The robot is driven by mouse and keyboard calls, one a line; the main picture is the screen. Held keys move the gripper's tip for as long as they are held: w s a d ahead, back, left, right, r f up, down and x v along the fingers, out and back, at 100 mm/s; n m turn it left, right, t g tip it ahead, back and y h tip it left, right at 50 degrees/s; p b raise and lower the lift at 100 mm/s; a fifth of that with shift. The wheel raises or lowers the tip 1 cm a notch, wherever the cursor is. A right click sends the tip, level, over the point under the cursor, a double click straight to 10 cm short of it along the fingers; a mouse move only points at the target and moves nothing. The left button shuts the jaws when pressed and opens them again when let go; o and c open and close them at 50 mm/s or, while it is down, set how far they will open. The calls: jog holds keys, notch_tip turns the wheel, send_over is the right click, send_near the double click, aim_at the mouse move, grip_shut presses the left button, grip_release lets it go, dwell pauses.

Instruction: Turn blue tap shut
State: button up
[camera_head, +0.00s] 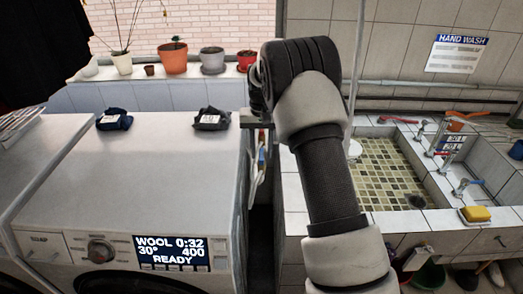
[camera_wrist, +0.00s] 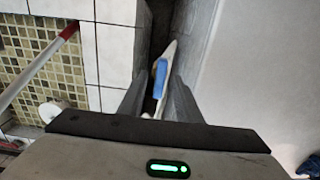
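The blue-handled tap (camera_head: 468,185) stands on the right rim of the tiled sink, near the front. It is small, so its exact handle angle is hard to read. My gripper is far to its left, above the narrow gap between the washing machine and the sink. In the wrist view my gripper (camera_wrist: 158,88) points down into that gap, its two fingers apart. A pale brush-like thing with a blue part (camera_wrist: 160,78) shows between and beyond the fingers, apparently not gripped. The blue tap is not in the wrist view.
A red-handled tap (camera_head: 438,153) stands behind the blue one. A yellow sponge (camera_head: 476,214) lies on the sink's front right rim. The washing machine (camera_head: 150,175) fills the left, with dark folded cloths on top.

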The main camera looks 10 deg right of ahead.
jog(key=shift+f, duration=0.25)
grip_shut()
